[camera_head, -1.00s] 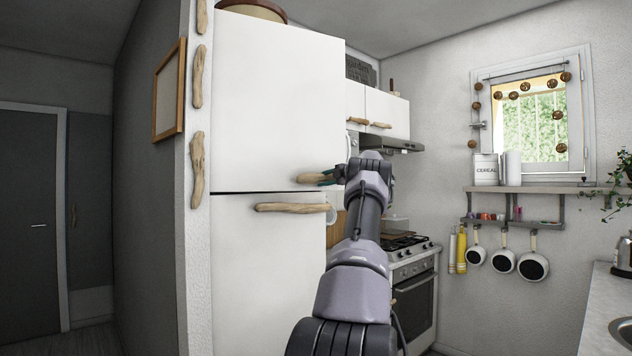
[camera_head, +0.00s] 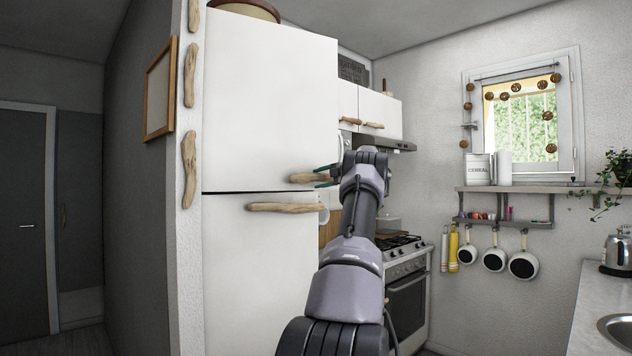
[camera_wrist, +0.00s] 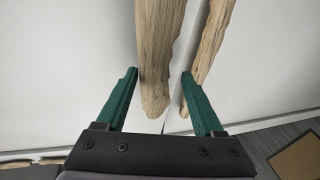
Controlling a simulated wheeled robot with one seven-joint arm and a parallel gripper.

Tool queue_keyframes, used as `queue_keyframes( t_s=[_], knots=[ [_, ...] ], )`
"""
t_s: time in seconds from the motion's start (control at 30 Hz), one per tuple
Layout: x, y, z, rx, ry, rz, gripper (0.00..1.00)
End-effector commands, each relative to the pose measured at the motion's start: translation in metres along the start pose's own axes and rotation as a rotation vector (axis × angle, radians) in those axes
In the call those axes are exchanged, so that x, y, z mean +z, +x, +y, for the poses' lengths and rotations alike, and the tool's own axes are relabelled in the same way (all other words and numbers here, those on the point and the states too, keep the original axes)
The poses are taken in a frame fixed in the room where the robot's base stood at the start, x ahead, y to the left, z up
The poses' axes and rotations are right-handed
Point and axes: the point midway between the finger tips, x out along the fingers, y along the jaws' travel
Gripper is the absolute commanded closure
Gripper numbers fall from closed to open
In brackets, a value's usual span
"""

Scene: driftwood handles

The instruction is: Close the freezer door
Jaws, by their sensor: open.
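The white fridge has an upper freezer door (camera_head: 270,110) and a lower door (camera_head: 260,265). The upper door's right edge stands out past the lower door's edge, so it looks slightly ajar. Its driftwood handle (camera_head: 310,178) lies just above the lower door's driftwood handle (camera_head: 285,208). My gripper (camera_head: 326,175) is at the right end of the upper handle. In the wrist view, my open green fingers (camera_wrist: 160,90) have the upper handle's end (camera_wrist: 155,60) between them in the picture, apart from both. The lower handle (camera_wrist: 207,55) is beyond the right fingertip. Any contact is unclear.
A stove (camera_head: 405,290) stands right of the fridge, under a range hood (camera_head: 385,143). A wall (camera_head: 145,200) borders the fridge on the left.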

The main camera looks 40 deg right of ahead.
Motion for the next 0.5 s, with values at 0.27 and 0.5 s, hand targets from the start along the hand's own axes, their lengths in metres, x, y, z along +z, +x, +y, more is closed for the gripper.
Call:
queue_keyframes(
  t_s=[0.27,0.5],
  knots=[
    [0.001,-0.058,0.000,-0.001,0.001,-0.002,0.31],
    [0.001,-0.083,-0.001,-0.001,0.000,0.000,0.31]
  ],
)
